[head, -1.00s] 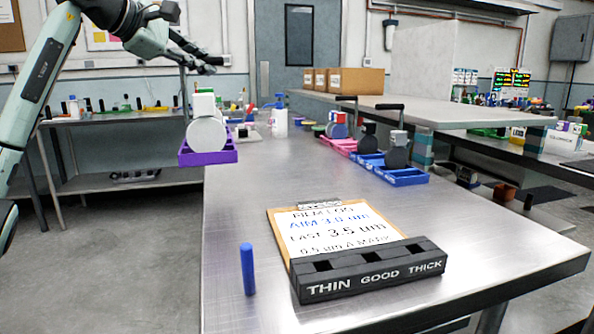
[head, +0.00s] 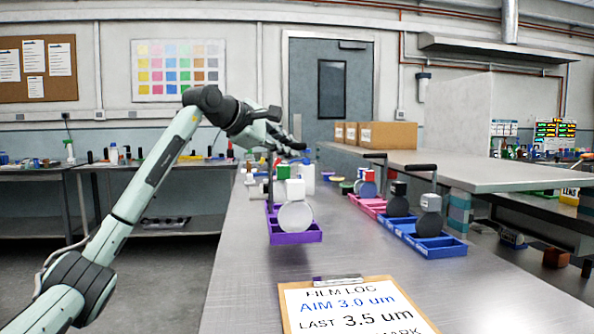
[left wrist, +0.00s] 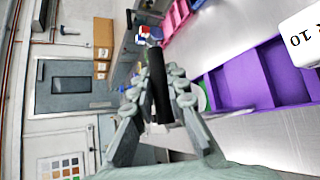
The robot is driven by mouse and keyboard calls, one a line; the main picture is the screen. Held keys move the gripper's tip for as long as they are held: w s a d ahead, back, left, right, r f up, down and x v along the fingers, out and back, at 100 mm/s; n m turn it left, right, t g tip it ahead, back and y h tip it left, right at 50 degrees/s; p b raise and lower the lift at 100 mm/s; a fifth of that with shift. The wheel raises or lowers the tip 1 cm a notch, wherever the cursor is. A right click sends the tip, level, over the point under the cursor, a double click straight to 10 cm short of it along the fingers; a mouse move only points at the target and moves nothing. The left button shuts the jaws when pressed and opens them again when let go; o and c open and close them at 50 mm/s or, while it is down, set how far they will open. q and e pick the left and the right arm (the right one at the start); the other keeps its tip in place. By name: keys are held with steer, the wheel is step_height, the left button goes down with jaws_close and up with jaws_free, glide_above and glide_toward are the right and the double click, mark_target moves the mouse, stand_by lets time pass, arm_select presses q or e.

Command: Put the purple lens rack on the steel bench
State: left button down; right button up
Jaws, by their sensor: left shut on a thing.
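The purple lens rack (head: 296,238) hangs from or stands below my left gripper (head: 288,146), over the left part of the steel bench (head: 262,290). It carries a pale round lens and white and green blocks. In the left wrist view, my left gripper (left wrist: 157,92) is shut on the rack's black handle (left wrist: 158,75), and the purple rack (left wrist: 240,80) shows to the right with bench metal around it. I cannot tell whether its base touches the bench. My right gripper is not in view.
A blue rack (head: 432,246) and a pink rack (head: 366,205) with upright handles stand right of the purple rack. A clipboard (head: 350,308) lies nearer on the bench. Bare bench lies between the purple and blue racks. A raised shelf (head: 480,175) runs along the right.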

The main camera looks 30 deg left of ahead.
arm_select(q)
steer(key=shift+w+d+f, duration=0.45)
steer(key=shift+w+d, duration=0.15)
steer(key=shift+w, duration=0.25)
steer(key=shift+w+f, duration=0.1)
steer(key=shift+f, duration=0.15)
step_height(320, 180, down, 4)
steer(key=shift+r, duration=0.15)
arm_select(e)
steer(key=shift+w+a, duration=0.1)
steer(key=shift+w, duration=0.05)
arm_select(q)
steer(key=c, duration=1.9)
jaws_free()
steer(key=shift+f, duration=0.2)
steer(key=shift+c, duration=0.2)
steer(key=o, duration=0.4)
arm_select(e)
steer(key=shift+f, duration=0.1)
arm_select(q)
steer(key=shift+o, duration=0.2)
steer(key=shift+r, duration=0.1)
